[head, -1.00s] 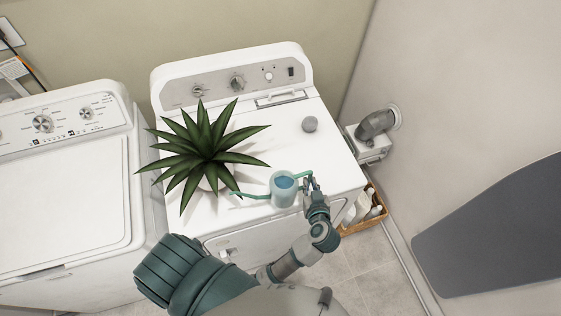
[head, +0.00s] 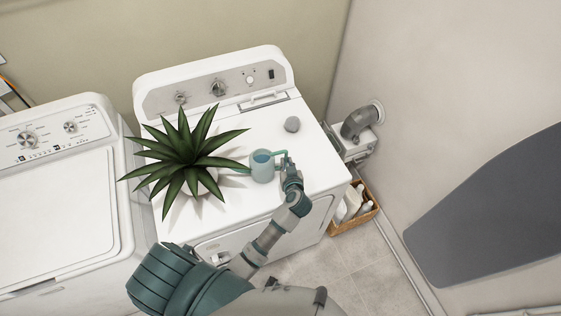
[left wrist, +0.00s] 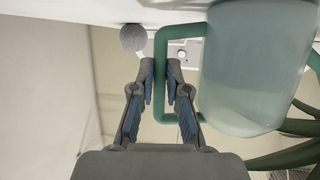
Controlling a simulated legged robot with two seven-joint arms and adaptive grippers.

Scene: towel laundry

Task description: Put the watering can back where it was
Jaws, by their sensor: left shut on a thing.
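The watering can (head: 262,168) is pale translucent blue with a green handle and spout. In the head view it is over the front right part of the right-hand white machine, just right of the plant (head: 185,155). Its spout points left, toward the leaves. My left gripper (head: 288,168) is on its right side, shut on the green handle. In the left wrist view the fingers (left wrist: 161,88) are around the handle, and the can body (left wrist: 252,75) is to the right. I cannot tell whether the can touches the machine top. My right gripper is not in view.
The right-hand machine (head: 250,125) has free room on its top behind the can. A small grey round object (head: 292,124) lies there, also in the left wrist view (left wrist: 133,38). Another white machine (head: 60,215) stands left. A basket (head: 353,215) with bottles is on the floor.

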